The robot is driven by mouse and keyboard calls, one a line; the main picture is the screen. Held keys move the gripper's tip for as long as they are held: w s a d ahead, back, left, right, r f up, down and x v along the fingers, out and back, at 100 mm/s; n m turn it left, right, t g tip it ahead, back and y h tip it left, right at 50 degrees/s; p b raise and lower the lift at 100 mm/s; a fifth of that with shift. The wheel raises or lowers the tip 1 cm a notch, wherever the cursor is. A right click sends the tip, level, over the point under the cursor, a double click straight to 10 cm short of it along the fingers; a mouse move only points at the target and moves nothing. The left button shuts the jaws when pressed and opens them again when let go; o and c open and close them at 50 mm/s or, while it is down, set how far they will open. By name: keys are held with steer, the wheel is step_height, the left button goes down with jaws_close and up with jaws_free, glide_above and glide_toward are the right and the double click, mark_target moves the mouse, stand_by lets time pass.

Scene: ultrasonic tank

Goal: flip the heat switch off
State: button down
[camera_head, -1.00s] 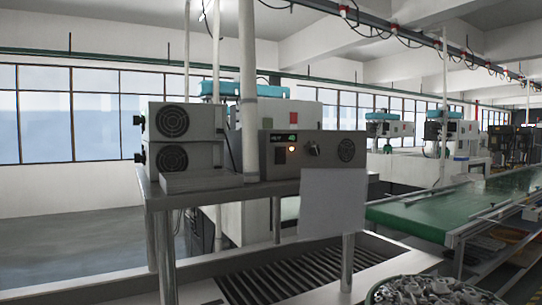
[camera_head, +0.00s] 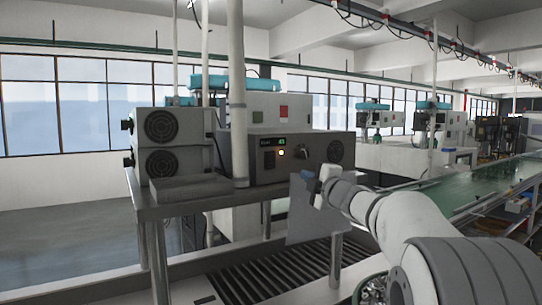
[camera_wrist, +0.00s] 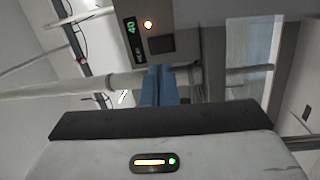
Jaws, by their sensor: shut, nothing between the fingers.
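The control box (camera_head: 262,172) stands on a metal table. Its front has a green display reading 40 in the wrist view (camera_wrist: 130,25), a lit orange lamp (camera_head: 281,153) and a dark rectangular switch (camera_head: 269,160). The switch also shows in the wrist view (camera_wrist: 161,44), beside the lamp (camera_wrist: 148,24). My gripper (camera_head: 309,177) is in front of the box, below and right of the switch in the head view. Its blue fingers (camera_wrist: 160,70) are shut and empty, with the tips just below the switch in the wrist view. Contact cannot be told.
A round knob (camera_head: 303,152) and a fan grille sit right of the lamp. Two stacked fan units (camera_head: 180,125) stand left, with a vertical pipe (camera_head: 238,110) between. A green conveyor (camera_head: 475,185) lies right.

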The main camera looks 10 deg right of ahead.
mark_target(272, 156)
steer(key=shift+w+a+r+n+g+y, duration=0.2)
steer(key=shift+r+n+y, duration=0.1)
steer(key=shift+n+y, duration=0.35)
steer(key=shift+w+a+r+n+g+y, duration=0.15)
steer(key=shift+a+r+n+y, duration=0.1)
steer(key=shift+n+y, duration=0.4)
steer(key=shift+w, duration=0.1)
steer(key=p+x, duration=0.6)
steer(key=x, duration=0.8)
steer(key=shift+d, duration=0.15)
steer(key=shift+r, duration=0.1)
steer(key=shift+w+r+p, duration=0.25)
steer(key=shift+r+p, duration=0.05)
steer(key=shift+p, duration=0.1)
steer(key=shift+s+f, duration=0.1)
steer(key=shift+f, duration=0.05)
